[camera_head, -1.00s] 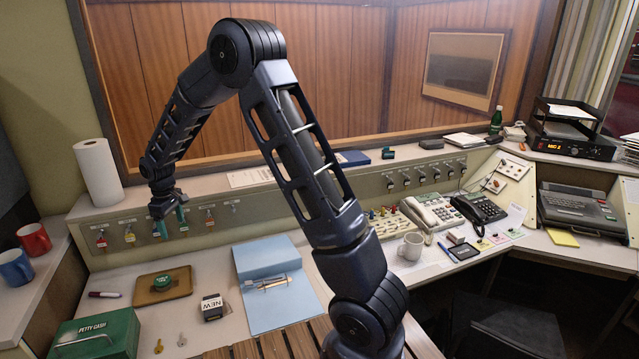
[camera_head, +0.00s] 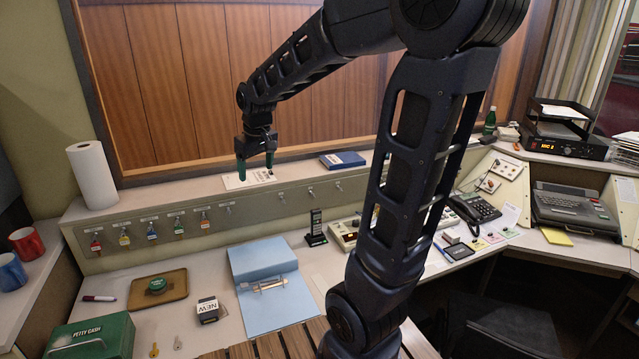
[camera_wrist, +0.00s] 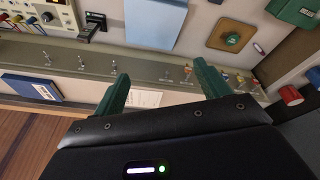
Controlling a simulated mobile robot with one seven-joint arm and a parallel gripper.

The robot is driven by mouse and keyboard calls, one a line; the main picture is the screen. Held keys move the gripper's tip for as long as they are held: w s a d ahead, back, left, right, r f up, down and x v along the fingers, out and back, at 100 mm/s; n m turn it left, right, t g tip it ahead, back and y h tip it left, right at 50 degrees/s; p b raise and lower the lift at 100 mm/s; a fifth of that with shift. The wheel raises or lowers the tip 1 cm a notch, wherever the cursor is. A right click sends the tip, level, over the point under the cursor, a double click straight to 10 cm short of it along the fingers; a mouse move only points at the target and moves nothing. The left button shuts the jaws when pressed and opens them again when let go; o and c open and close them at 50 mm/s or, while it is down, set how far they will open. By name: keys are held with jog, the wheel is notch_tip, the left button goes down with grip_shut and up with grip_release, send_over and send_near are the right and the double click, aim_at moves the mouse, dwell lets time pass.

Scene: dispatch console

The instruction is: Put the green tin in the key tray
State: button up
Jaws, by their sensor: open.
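A small round green tin (camera_head: 157,285) sits on a brown tray with a raised rim (camera_head: 176,278), on the desk at the left. The tin and tray also show at the upper right of the wrist view. No label shows whether this tray is the key tray. My gripper (camera_head: 255,166) has two green fingers, spread apart with nothing between them. It hangs in front of the wood-panelled wall, over the ledge and a paper there, far up and right of the tin. In the wrist view the open fingers (camera_wrist: 157,70) point toward the hook panel.
A panel with several tagged keys on hooks (camera_head: 152,231) runs behind the desk. A blue folder (camera_head: 262,285), a black-and-white block (camera_head: 208,309), a marker (camera_head: 99,298) and a green petty cash box (camera_head: 92,338) surround the tray. Two loose keys (camera_head: 154,350) lie in front.

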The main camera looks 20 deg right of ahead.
jog(key=s+d+m, duration=0.2)
jog(key=s+d, duration=0.4)
jog(key=s, duration=0.3)
jog(key=s+d+m+t, duration=0.1)
jog(key=s+d+m, duration=0.2)
jog(key=s, duration=0.6)
jog(key=d+r, duration=0.1)
jog(key=d, duration=0.1)
jog(key=shift+d+t+h, duration=0.3)
jog(key=shift+d, duration=0.05)
